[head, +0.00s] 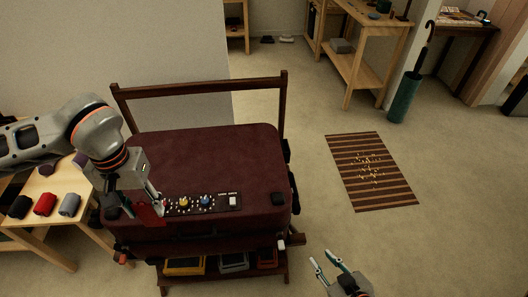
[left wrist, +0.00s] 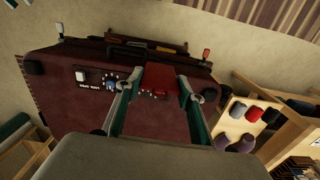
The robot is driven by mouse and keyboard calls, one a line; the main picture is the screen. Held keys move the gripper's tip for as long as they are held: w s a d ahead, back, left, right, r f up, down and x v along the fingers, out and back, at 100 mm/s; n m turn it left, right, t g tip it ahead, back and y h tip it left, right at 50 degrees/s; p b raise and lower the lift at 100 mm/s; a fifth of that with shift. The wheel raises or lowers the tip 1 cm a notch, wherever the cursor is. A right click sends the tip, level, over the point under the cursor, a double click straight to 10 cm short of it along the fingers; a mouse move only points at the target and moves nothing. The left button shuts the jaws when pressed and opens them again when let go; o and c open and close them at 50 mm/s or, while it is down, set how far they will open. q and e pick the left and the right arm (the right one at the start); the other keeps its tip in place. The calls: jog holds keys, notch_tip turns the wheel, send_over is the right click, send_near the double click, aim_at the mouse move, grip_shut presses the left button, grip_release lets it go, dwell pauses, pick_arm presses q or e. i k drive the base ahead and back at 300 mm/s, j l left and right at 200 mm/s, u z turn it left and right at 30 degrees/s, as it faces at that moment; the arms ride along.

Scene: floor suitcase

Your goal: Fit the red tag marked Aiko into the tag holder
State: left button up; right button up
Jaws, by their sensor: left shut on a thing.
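My left gripper (head: 156,212) is at the front left part of the dark red suitcase (head: 205,152), beside its control strip. It is shut on a red tag (head: 146,213), which also shows between the fingers in the left wrist view (left wrist: 159,78). No name can be read on the tag. I cannot make out the tag holder; the gripper and tag cover part of the suitcase there. My right gripper (head: 336,272) is open and empty, over the floor right of the suitcase.
The control strip (head: 218,202) has knobs and a white switch. The suitcase lies on a dark wooden rack (head: 200,88) with coloured items on its lower shelf. A wooden table (head: 48,184) at left holds several rolls. A striped mat (head: 371,170) lies on open floor at right.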

aim_at(246, 163)
jog(key=i+l, duration=0.1)
jog(key=l, duration=0.3)
jog(key=l+u, duration=0.1)
jog(key=l, duration=0.35)
jog(key=i+l, duration=0.15)
jog(key=l, duration=0.15)
jog(key=i+l, duration=0.15)
jog(key=l, duration=0.15)
jog(key=i+l, duration=0.2)
jog(key=l+u, duration=0.05)
jog(key=l, duration=0.05)
